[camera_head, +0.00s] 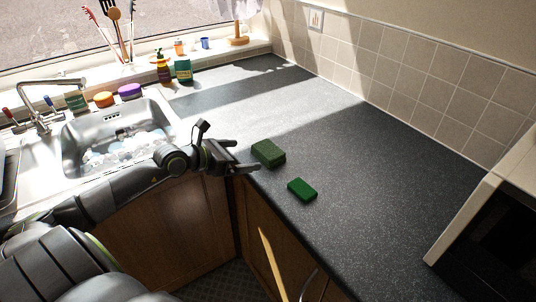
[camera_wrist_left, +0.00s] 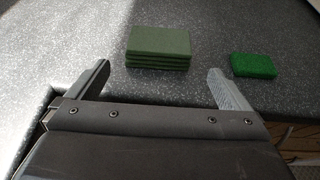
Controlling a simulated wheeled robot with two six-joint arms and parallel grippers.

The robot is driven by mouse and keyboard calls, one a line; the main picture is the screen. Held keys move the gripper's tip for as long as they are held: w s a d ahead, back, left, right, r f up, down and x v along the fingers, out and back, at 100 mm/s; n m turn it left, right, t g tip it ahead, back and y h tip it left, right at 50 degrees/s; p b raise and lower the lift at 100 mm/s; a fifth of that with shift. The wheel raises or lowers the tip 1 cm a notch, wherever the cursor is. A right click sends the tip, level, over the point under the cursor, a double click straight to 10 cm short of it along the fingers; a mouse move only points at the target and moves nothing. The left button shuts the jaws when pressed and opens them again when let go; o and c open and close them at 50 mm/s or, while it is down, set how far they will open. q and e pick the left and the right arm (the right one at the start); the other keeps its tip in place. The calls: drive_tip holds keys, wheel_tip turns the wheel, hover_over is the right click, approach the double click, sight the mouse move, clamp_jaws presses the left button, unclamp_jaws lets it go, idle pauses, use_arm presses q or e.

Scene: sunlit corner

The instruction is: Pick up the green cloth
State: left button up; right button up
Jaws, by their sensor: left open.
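The green cloth (camera_head: 268,153) is a folded, dull green stack lying flat on the dark worktop near its front edge. In the left wrist view its folded layers (camera_wrist_left: 158,47) show just beyond the fingertips, roughly centred between them. My left gripper (camera_head: 246,156) is open and empty, just left of the cloth in the head view. In the left wrist view its two fingers (camera_wrist_left: 160,68) stand wide apart, with worktop between them. My right gripper is not in view.
A brighter green sponge-like block (camera_head: 302,189) lies right of the cloth, close to the edge; the wrist view shows it too (camera_wrist_left: 253,65). A sink (camera_head: 75,143) is at left, a microwave-like box (camera_head: 480,215) at right. The worktop (camera_head: 350,150) behind is clear.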

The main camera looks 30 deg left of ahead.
sight(262, 151)
use_arm(q)
drive_tip(key=x, duration=0.5)
drive_tip(key=shift+w, duration=0.1)
drive_tip(key=shift+p+x, duration=0.7)
drive_tip(key=shift+x, duration=2)
drive_tip(key=shift+r, duration=0.15)
drive_tip(key=c, duration=0.7)
